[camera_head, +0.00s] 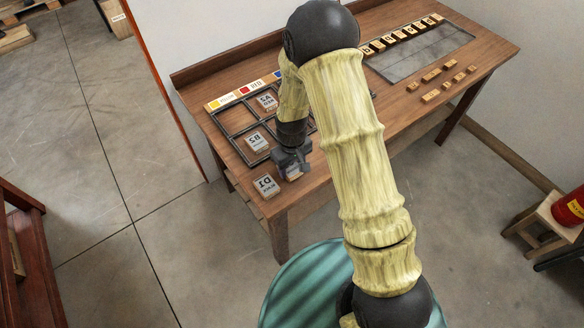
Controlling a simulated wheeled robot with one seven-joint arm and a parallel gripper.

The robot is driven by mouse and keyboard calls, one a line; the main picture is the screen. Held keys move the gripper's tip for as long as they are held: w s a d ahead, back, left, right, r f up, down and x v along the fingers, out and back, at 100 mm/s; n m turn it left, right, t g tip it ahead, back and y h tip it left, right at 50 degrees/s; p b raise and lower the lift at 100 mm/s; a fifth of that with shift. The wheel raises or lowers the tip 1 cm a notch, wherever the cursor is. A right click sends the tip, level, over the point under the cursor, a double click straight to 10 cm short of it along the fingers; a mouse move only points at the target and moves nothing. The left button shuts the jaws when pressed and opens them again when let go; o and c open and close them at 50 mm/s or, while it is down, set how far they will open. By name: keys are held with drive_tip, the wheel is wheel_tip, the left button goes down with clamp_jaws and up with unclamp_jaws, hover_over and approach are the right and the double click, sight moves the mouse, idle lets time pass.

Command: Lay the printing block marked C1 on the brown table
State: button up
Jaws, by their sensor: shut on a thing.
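My gripper (291,163) points down over the front left part of the brown table (344,124). It is shut on a small pale printing block (293,174), low at the tabletop beside the dark frame. The mark on this block is hidden, so I cannot tell whether it is C1. I also cannot tell whether the block touches the table. A block marked D1 (266,186) lies on the table just left of the gripper. Blocks marked B2 (257,141) and A2 (267,101) sit in the dark frame. My arm hides part of the frame.
The dark compartment frame (238,148) has coloured cards (243,91) behind it. At the right are a row of letter tiles (403,34), a grey panel (425,58) and several small wooden blocks (432,75). A red can (571,207) stands on a stool at far right.

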sight(291, 168)
drive_tip(key=shift+f, duration=0.9)
drive_tip(key=shift+f, duration=0.15)
drive_tip(key=o, duration=1)
wheel_tip(291, 168, up, 12)
drive_tip(key=b, duration=0.1)
drive_tip(key=shift+r, duration=0.2)
